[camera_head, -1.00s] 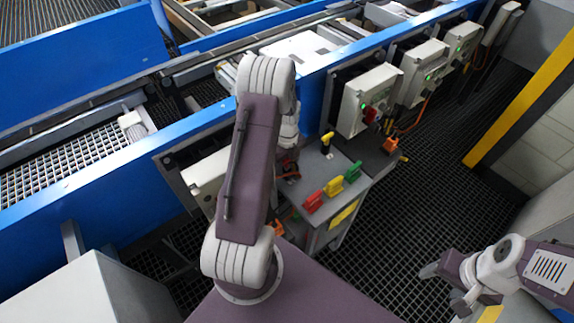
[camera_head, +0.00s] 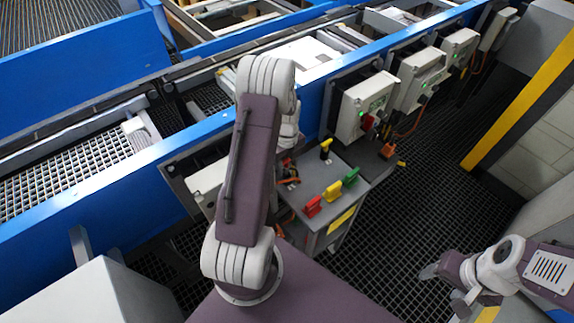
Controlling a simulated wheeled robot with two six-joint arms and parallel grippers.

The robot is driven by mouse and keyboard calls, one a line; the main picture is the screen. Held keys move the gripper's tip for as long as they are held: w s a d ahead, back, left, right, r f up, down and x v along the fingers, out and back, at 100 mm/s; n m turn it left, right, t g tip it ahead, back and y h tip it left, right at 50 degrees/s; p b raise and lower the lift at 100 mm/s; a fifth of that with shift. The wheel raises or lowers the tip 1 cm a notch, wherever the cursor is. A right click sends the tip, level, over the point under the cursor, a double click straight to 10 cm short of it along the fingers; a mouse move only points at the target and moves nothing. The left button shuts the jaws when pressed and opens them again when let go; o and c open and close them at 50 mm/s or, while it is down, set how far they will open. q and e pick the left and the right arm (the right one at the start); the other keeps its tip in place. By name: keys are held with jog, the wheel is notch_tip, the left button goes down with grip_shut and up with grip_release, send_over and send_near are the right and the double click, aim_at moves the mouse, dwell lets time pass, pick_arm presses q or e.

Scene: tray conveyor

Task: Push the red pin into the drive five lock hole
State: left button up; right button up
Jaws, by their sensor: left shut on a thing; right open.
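A red handled piece (camera_head: 313,207), which looks like the red pin, stands in a row with a yellow and a green one on a small grey stand. My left arm rises in the middle and bends down beyond itself. My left gripper (camera_head: 287,160) is mostly hidden behind that arm, near the stand's far left edge. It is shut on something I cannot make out. My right gripper (camera_head: 440,270) is open and empty at the lower right, above the grating. Several grey drive boxes (camera_head: 365,105) hang along the blue rail; I cannot read which is drive five.
The grey stand (camera_head: 352,162) carries a yellow piece (camera_head: 332,192), a green piece (camera_head: 350,177) and a black-and-yellow piece (camera_head: 326,146). A blue conveyor rail (camera_head: 130,163) runs behind. A yellow post (camera_head: 520,100) stands at right. Dark grating between is clear.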

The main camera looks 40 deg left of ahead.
pick_arm(q)
jog(key=shift+r+p, duration=0.35)
jog(key=shift+r, duration=0.15)
notch_tip(320, 180, up, 4)
jog(key=p, duration=0.3)
jog(key=shift+r+p, duration=0.1)
jog(key=shift+p, duration=0.3)
